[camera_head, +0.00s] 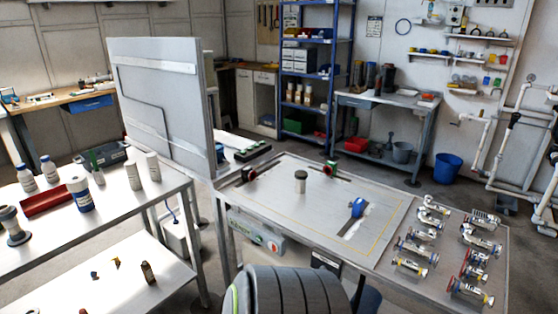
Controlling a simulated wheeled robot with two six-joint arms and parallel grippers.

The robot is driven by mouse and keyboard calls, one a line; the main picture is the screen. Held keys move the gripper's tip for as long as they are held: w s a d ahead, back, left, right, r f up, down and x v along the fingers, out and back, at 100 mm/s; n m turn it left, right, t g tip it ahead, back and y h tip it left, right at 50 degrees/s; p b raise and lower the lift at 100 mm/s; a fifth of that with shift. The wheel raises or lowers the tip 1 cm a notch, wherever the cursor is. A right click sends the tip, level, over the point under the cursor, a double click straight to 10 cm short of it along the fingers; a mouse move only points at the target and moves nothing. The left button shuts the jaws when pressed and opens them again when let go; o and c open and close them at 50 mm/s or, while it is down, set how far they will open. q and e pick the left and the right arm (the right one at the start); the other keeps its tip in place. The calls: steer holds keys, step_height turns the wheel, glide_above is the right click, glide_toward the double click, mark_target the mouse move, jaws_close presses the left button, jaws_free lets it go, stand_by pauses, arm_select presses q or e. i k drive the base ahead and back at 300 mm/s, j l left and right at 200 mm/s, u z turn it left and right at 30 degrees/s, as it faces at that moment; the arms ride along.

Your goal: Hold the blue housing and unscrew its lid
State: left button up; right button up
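A small blue object (357,208) is on the grey workbench (285,215), at the upper end of a dark strip. It may be the blue housing, but it is too small to make out a lid. A short pale cylinder with a darker top (300,181) stands upright on the same bench, to its left. A white and blue container (80,193) stands on the white table at the left. Neither of my grippers shows in the head view.
Several metal valve fittings (427,217) lie at the bench's right side. Small red and dark devices sit at its back edge (330,168). A tall grey panel (165,105) stands behind the left table (150,205), which holds bottles and a red tray (47,200). The bench's front middle is clear.

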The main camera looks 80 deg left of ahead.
mark_target(84, 201)
steer(key=u, duration=4.1)
